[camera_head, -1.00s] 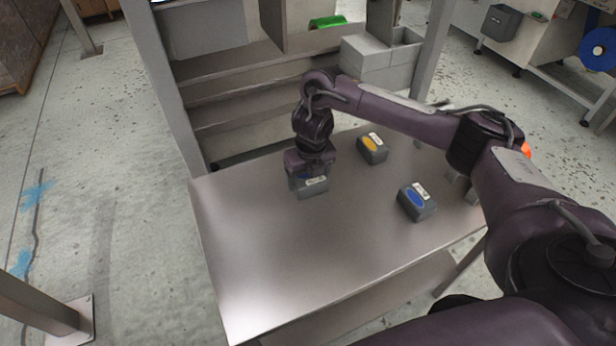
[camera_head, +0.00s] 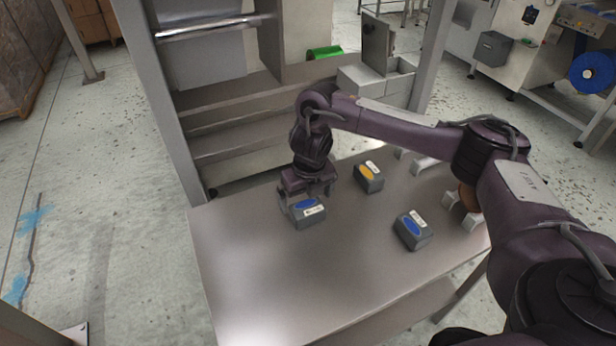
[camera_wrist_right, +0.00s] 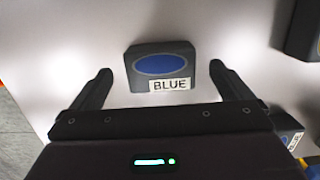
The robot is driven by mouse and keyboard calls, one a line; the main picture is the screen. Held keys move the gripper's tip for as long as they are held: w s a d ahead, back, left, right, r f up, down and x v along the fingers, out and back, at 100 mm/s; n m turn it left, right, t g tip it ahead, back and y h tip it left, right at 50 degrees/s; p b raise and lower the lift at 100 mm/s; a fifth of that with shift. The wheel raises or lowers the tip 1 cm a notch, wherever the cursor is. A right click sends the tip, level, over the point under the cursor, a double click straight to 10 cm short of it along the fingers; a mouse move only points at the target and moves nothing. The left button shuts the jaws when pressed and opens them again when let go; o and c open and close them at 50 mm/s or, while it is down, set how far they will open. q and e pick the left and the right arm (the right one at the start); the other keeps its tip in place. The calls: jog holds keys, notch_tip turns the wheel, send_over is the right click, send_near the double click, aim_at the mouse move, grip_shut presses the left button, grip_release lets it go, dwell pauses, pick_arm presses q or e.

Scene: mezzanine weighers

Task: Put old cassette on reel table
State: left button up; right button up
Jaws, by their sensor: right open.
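A grey cassette block (camera_head: 310,220) with a blue oval and a white label lies on the metal table (camera_head: 270,270). In the right wrist view this block (camera_wrist_right: 160,66) has a label reading BLUE. My right gripper (camera_head: 306,197) is open just behind and above it; in the wrist view the fingers (camera_wrist_right: 168,88) stand apart on either side of its near edge, with gaps visible. A second blue-oval block (camera_head: 412,230) lies to the right, and an orange-oval block (camera_head: 369,177) lies behind. Which one is the old cassette I cannot tell. My left gripper is out of view.
Small pale stands (camera_head: 462,212) are at the table's right end, partly behind my arm. Steel shelving (camera_head: 235,125) and grey bins (camera_head: 375,85) stand behind the table. The table's front and left are clear.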

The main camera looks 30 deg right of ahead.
aim_at(309, 209)
notch_tip(309, 209, up, 8)
jog(key=s+p, duration=0.1)
jog(key=shift+p, duration=0.4)
